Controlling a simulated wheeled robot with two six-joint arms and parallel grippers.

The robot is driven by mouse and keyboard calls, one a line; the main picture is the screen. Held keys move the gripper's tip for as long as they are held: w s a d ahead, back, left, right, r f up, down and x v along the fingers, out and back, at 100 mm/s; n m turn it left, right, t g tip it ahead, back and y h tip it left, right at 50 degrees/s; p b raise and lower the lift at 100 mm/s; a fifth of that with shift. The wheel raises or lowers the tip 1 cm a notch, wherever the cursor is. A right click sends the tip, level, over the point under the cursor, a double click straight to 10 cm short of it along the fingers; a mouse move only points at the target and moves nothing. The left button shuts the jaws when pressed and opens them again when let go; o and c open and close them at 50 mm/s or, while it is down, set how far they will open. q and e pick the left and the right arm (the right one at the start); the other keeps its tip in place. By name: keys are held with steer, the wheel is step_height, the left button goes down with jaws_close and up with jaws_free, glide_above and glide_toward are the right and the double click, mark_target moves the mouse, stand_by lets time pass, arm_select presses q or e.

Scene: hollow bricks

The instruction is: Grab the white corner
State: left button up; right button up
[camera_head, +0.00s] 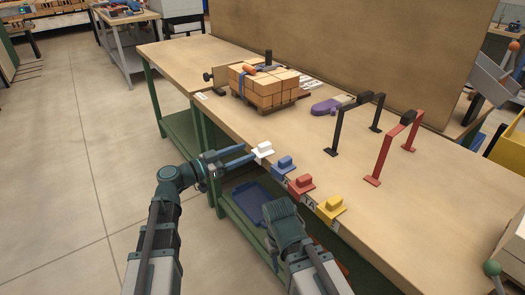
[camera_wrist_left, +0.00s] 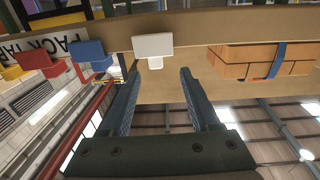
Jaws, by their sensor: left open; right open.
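The white corner (camera_head: 262,150) sits at the front edge of the workbench, at the left end of a row of coloured corners. My left gripper (camera_head: 247,153) is open and empty, with its fingertips pointing at the white corner from the left, just short of it. In the left wrist view the white corner (camera_wrist_left: 153,45) shows beyond and between the two open fingers (camera_wrist_left: 157,80); the fingers do not enclose it. My right gripper (camera_head: 283,212) is in front of the bench, below the red and blue corners. Its fingertips are hard to make out.
Blue (camera_head: 284,166), red (camera_head: 301,185) and yellow (camera_head: 331,207) corners line the bench edge to the right. A pallet of orange bricks (camera_head: 266,88) stands behind the white corner. Black (camera_head: 343,125) and red (camera_head: 385,150) handles stand further right. A blue tray (camera_head: 249,203) lies on the lower shelf.

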mark_target(259, 148)
arm_select(q)
steer(key=shift+x, duration=0.95)
steer(key=shift+d, duration=0.1)
steer(key=x, duration=0.5)
steer(key=shift+s+d, duration=0.15)
steer(key=shift+d, duration=0.05)
steer(key=shift+c, duration=0.3)
jaws_close()
